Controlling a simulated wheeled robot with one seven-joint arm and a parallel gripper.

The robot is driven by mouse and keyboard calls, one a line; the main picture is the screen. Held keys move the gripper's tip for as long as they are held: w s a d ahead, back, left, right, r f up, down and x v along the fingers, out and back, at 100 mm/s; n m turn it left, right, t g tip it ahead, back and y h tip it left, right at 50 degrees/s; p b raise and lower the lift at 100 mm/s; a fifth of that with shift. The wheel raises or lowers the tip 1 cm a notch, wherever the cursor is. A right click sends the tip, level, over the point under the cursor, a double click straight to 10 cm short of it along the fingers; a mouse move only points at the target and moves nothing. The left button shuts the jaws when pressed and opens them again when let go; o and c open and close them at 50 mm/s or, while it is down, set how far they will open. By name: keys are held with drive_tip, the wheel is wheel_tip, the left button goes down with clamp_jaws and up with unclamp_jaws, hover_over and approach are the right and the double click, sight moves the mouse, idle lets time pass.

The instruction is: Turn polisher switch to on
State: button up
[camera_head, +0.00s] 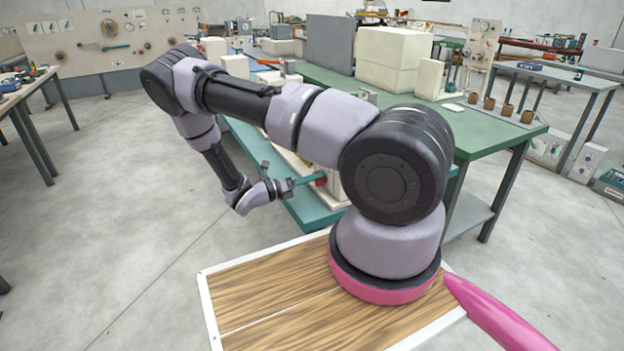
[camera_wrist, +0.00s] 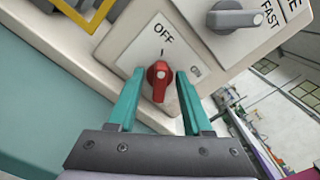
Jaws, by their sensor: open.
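The switch is a red knob (camera_wrist: 158,82) on a pale plate (camera_wrist: 137,58) marked OFF above it and ON to its right. A pale mark on the knob faces up, toward the OFF label and its tick. My gripper (camera_wrist: 160,76) has teal fingers, open, one on each side of the knob. I cannot tell whether either finger touches it. In the head view, my gripper (camera_head: 302,181) is at the front of the pale machine (camera_head: 331,204), where a small red part shows at its tip.
A grey knob (camera_wrist: 236,18) near a FAST label sits above and right of the red one. A yellow frame (camera_wrist: 88,14) is at the upper left. In the head view, the green table (camera_head: 500,133) stands behind my arm, with pale blocks (camera_head: 393,59) on it.

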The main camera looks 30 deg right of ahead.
clamp_jaws()
drive_tip(key=shift+m, duration=0.3)
drive_tip(key=m, duration=0.3)
drive_tip(key=shift+s+r, duration=0.1)
drive_tip(key=shift+s, duration=0.05)
drive_tip(key=m, duration=0.5)
drive_tip(key=shift+s, duration=0.15)
drive_tip(key=m, duration=0.3)
drive_tip(key=shift+s+m, duration=0.1)
drive_tip(key=shift+m, duration=0.2)
drive_tip(key=shift+s+m, duration=0.1)
drive_tip(key=shift+m, duration=1.7)
